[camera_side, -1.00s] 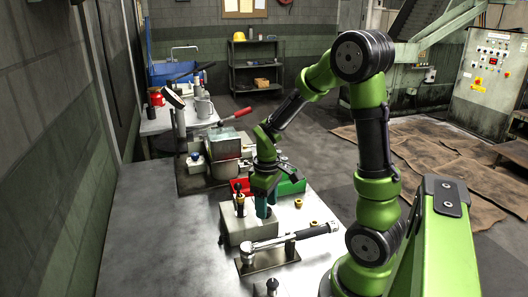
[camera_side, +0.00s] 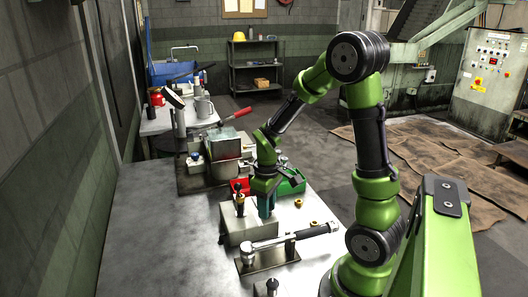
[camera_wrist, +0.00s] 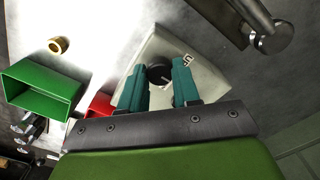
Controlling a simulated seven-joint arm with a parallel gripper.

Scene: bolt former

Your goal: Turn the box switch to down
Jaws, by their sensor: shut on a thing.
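The box switch is a pale grey box (camera_side: 238,230) on the metal table in the side view. In the wrist view its light top face (camera_wrist: 205,80) carries a round black knob (camera_wrist: 158,69) with a pale pointer line and a white mark beside it. My gripper (camera_side: 266,215) points down over the right part of the box. In the wrist view the teal fingers of my gripper (camera_wrist: 160,82) stand on either side of the knob, shut on it. The fingers partly hide the knob's sides and the box top.
A green bin (camera_wrist: 38,82) and a red bin (camera_wrist: 99,106) lie close by. A brass nut (camera_wrist: 58,45) lies on the table. A torque wrench on a stand (camera_side: 290,238) is in front of the box. A vise (camera_side: 222,150) stands behind. The table's left part is clear.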

